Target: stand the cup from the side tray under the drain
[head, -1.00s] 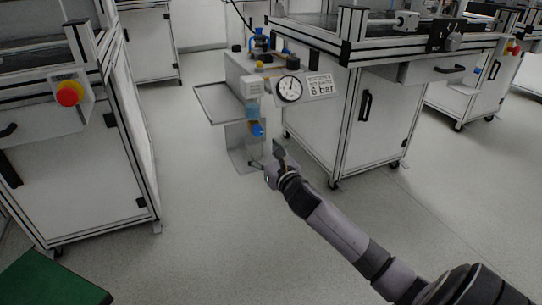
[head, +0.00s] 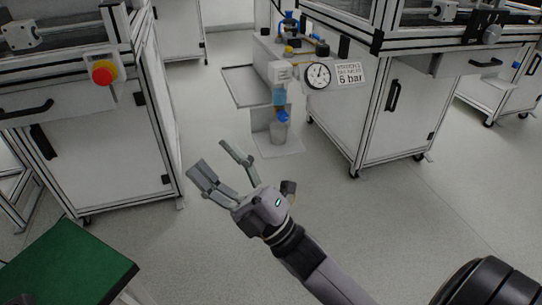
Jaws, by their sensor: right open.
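The cup (head: 278,133), grey and translucent, stands upright on the light base plate (head: 292,147) of the air unit, below the blue drain (head: 283,116) under the clear blue bowl (head: 279,97). The side tray (head: 238,88), to the left of the bowl, shows no object on it. My right gripper (head: 216,160) is open and empty, with its fingers spread, in front of and to the left of the cup and apart from it. My left gripper is not in view.
A gauge (head: 318,75) and a 6 bar sign (head: 350,74) sit right of the bowl. A white cabinet with a red button (head: 103,72) stands left. A green-topped surface (head: 65,265) is at the lower left. The grey floor between is clear.

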